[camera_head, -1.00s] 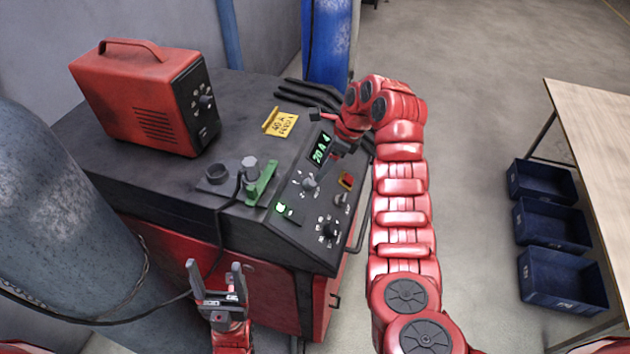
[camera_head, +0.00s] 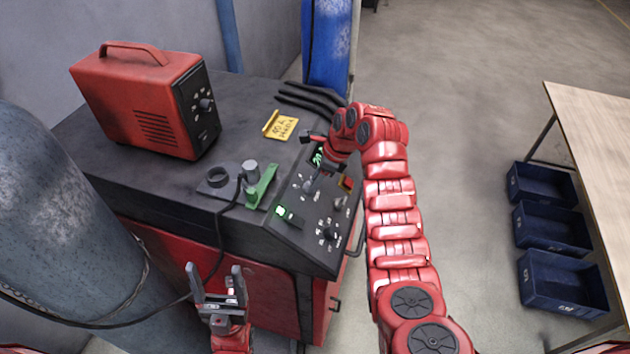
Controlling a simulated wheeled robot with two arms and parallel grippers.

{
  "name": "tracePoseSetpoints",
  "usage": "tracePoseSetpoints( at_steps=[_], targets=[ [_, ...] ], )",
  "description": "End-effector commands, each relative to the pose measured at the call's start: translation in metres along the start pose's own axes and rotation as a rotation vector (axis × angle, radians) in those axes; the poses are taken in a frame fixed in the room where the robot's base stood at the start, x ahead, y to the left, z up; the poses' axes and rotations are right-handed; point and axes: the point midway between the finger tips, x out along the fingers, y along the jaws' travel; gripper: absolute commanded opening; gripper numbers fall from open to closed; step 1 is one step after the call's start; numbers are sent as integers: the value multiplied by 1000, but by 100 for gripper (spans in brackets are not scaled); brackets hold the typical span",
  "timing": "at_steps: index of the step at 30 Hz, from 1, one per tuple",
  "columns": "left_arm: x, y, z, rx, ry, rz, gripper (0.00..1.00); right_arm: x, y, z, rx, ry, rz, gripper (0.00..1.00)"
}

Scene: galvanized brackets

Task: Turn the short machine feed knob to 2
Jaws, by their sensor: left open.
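A black sloped control panel (camera_head: 290,238) on the front of the low red-and-black machine carries several knobs. An upper knob (camera_head: 309,187) sits below the green display, a lower knob (camera_head: 329,233) has white marks around it, and a smaller knob (camera_head: 340,203) is at the right. I cannot read their settings. My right gripper (camera_head: 316,160) is over the upper panel, close above the upper knob; contact and jaw opening are unclear. It partly covers the display (camera_head: 317,157). My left gripper (camera_head: 216,275) is open and empty in front of the machine.
A red portable unit (camera_head: 140,105) with its own knob stands on the machine top. A yellow sign (camera_head: 282,127) and a green clamp (camera_head: 262,187) with a cable lie there too. A grey cylinder (camera_head: 60,220) is left; blue bins (camera_head: 560,280) and a table (camera_head: 600,150) are right.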

Motion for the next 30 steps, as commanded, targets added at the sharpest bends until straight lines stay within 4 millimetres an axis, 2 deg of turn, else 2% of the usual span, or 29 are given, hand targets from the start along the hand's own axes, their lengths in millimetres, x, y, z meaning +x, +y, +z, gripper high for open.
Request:
tracePoseSetpoints(
  at_steps=[1,4,5,17,30],
  targets=[
    [0,0,0,0,0,0,74,0,0,0,0,0,1,19],
    [0,0,0,0,0,0,74,0,0,0,0,0,1,1],
    [0,0,0,0,0,0,74,0,0,0,0,0,1,0],
    [-5,0,1,0,0,0,74,2,0,0,-44,2,-13,0],
    [-35,2,6,0,0,0,74,3,0,-1,-359,25,-104,0]
  ],
)
